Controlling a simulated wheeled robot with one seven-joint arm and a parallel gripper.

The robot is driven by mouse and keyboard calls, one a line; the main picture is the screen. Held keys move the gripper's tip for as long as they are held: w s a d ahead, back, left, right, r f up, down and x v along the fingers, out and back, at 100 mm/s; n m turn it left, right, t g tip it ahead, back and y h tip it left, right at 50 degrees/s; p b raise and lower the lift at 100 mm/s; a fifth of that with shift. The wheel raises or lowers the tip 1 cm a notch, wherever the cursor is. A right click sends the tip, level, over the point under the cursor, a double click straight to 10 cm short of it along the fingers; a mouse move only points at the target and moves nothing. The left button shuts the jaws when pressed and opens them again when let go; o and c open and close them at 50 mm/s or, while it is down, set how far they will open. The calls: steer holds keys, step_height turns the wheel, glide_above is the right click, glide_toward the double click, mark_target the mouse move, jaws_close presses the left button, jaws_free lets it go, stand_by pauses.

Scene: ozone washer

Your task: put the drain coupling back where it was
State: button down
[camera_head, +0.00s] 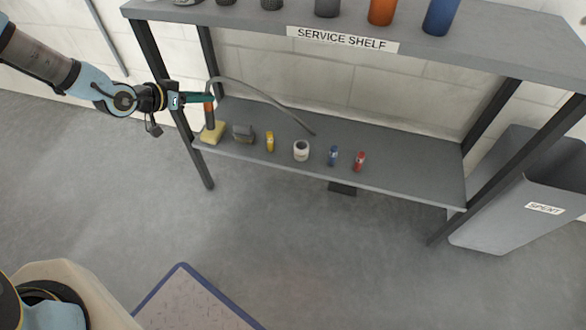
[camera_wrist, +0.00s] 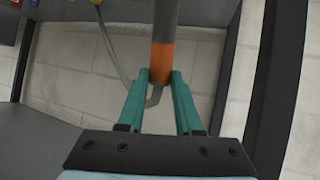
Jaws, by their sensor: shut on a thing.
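The drain coupling is a grey cylinder with an orange band. It is between the teal fingers of my gripper (camera_head: 206,98) at the left end of the lower shelf. In the wrist view my gripper (camera_wrist: 160,88) is shut on the orange band of the coupling (camera_wrist: 162,62). In the head view the coupling (camera_head: 209,114) hangs roughly upright above the yellow block (camera_head: 212,134); I cannot tell whether they touch. A grey hose (camera_head: 262,95) arches from the coupling's top and runs down to the right onto the shelf.
The lower shelf (camera_head: 400,175) also holds a grey item (camera_head: 243,133), a yellow item (camera_head: 270,142), a white roll (camera_head: 301,150), and blue (camera_head: 333,156) and red (camera_head: 360,161) items. Dark shelf legs stand close to my gripper. A "SPENT" bin (camera_head: 500,215) stands at right.

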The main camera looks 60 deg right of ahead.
steer(key=s+d+m+g+h+b, duration=0.1)
steer(key=s+d+m+g+b, duration=0.35)
steer(key=s, duration=0.75)
steer(key=s+d+m+g+b, duration=0.25)
steer(key=s+d+b, duration=0.4)
steer(key=s, duration=0.45)
step_height(320, 180, down, 10)
steer(key=b, duration=0.3)
steer(key=shift+d+f, duration=0.15)
steer(key=c, duration=0.6)
jaws_free()
